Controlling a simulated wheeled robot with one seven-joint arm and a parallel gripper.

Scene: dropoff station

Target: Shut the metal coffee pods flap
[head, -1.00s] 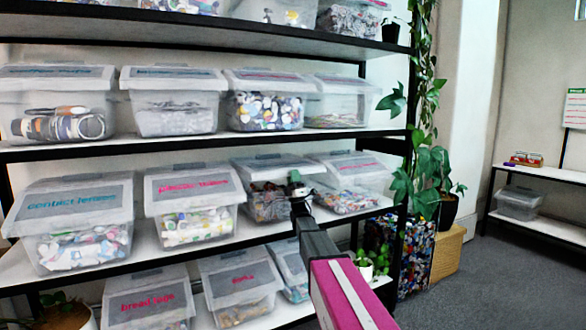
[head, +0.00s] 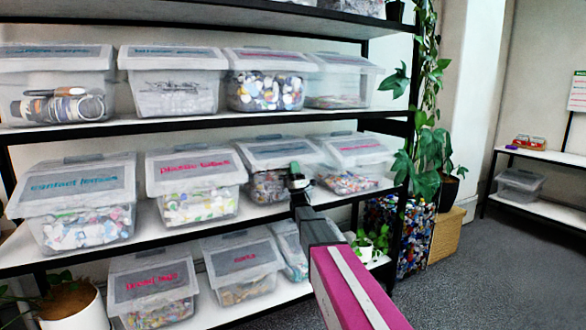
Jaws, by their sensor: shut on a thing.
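My gripper (head: 296,177) reaches into the middle shelf row in the head view. It is at the front right edge of the third clear bin from the left (head: 268,186), whose whitish flap (head: 270,153) slopes down toward me. The label on this flap is too blurred to read, so I cannot confirm it as the metal coffee pods one. The gripper appears shut on the flap's front edge, though the exact contact is small and partly hidden by the gripper itself. Small mixed items show through the bin's front.
A bin with a pink-labelled lid (head: 358,145) stands close on the right, and the plastic-tubes bin (head: 190,165) on the left. The shelf above (head: 200,124) overhangs this row. Plants (head: 430,170) stand at the rack's right end. Open carpet (head: 470,270) lies farther right.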

